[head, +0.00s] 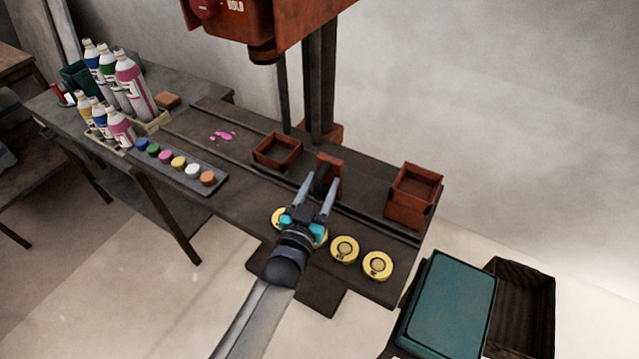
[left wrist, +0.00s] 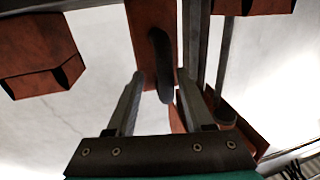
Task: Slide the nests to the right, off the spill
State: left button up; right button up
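Two red-brown open-topped boxes, likely the nests, sit on the railed bench: a left one (head: 277,153) and a right one (head: 413,197). A red-brown upright block (head: 330,176) with a dark handle stands between them. The pink spill (head: 222,136) lies on the bench left of the left box, apart from it. My left gripper (head: 321,182) is open, its fingertips near the block. In the left wrist view the dark handle (left wrist: 161,65) shows ahead, between the spread fingers; contact cannot be told. My right gripper is not in view.
Yellow round tins (head: 344,249) line the bench's front edge, one partly behind my gripper. A red machine head (head: 262,22) hangs above on posts. Paint pots (head: 178,163) and bottles (head: 130,80) stand left. A teal-topped box (head: 450,303) is at front right.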

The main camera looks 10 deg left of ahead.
pick_arm(q)
jog(key=shift+a, duration=0.1)
jog(key=s+a+p, duration=0.1)
jog(key=s+a, duration=0.1)
jog(key=s, duration=1.3)
jog(key=shift+a+p, duration=0.15)
jog(key=shift+p, duration=0.2)
jog(key=s+a+f+g+b, duration=0.1)
jog(key=s+f+g, duration=0.3)
jog(key=f, duration=0.8)
jog(key=s+f+g+b, duration=0.1)
jog(key=s+f+g, duration=0.3)
jog(key=f, duration=0.7)
jog(key=s+a+f+g+y, duration=0.1)
jog(key=s+a+f+g, duration=0.1)
jog(key=s+f, duration=0.3)
jog(key=s+a+f+g+y, duration=0.1)
jog(key=s+a+f+g, duration=0.2)
jog(key=s+f, duration=0.3)
jog(key=s+a+f+g+b, duration=0.1)
jog(key=s+f, duration=0.4)
jog(key=s, duration=0.5)
jog(key=a+g, duration=0.1)
jog(key=g, duration=0.1)
jog(key=shift+s+a+f+m+g+y, duration=0.2)
jog(key=shift+s+m+g+y, duration=0.1)
jog(key=shift+g+y, duration=0.1)
